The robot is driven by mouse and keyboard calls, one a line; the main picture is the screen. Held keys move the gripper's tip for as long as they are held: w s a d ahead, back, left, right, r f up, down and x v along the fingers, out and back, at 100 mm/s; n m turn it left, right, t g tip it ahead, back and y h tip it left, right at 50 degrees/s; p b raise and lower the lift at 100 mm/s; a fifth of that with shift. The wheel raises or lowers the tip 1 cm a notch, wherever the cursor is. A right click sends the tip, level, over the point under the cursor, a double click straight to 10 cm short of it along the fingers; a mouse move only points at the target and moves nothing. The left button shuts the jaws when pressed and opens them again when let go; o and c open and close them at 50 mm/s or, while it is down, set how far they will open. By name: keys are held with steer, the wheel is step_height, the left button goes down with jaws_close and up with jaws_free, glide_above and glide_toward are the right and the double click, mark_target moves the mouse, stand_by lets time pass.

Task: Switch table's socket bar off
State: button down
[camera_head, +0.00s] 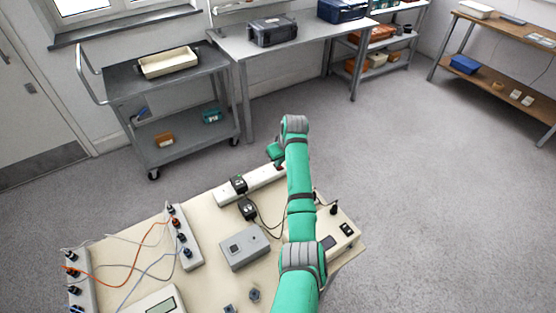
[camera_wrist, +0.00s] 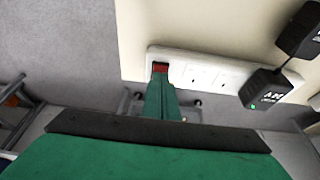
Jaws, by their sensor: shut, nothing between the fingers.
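The white socket bar (camera_head: 233,194) lies along the far edge of the cream table (camera_head: 215,218), partly hidden behind my green arm in the head view. In the wrist view the socket bar (camera_wrist: 202,73) shows its red switch (camera_wrist: 160,68) at its left end. My gripper (camera_wrist: 161,78) is shut and empty, with its fingertips right at the red switch and covering part of it. I cannot tell whether they touch it. A black adapter (camera_wrist: 265,88) with a green light is plugged into the bar.
A grey box (camera_head: 244,248), terminal strips (camera_head: 188,243) with cables, and a meter (camera_head: 160,302) stand on the table. A second adapter (camera_head: 247,209) lies near the bar. A grey cart (camera_head: 170,95) and a bench (camera_head: 300,38) stand beyond. The floor to the right is clear.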

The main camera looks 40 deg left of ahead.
steer(key=shift+s+d+f, duration=0.25)
steer(key=shift+d+f, duration=0.2)
steer(key=shift+d, duration=0.05)
step_height(320, 180, up, 4)
steer(key=shift+w+r, duration=0.1)
steer(key=shift+r, duration=0.1)
steer(key=v, duration=1)
steer(key=shift+r, duration=0.2)
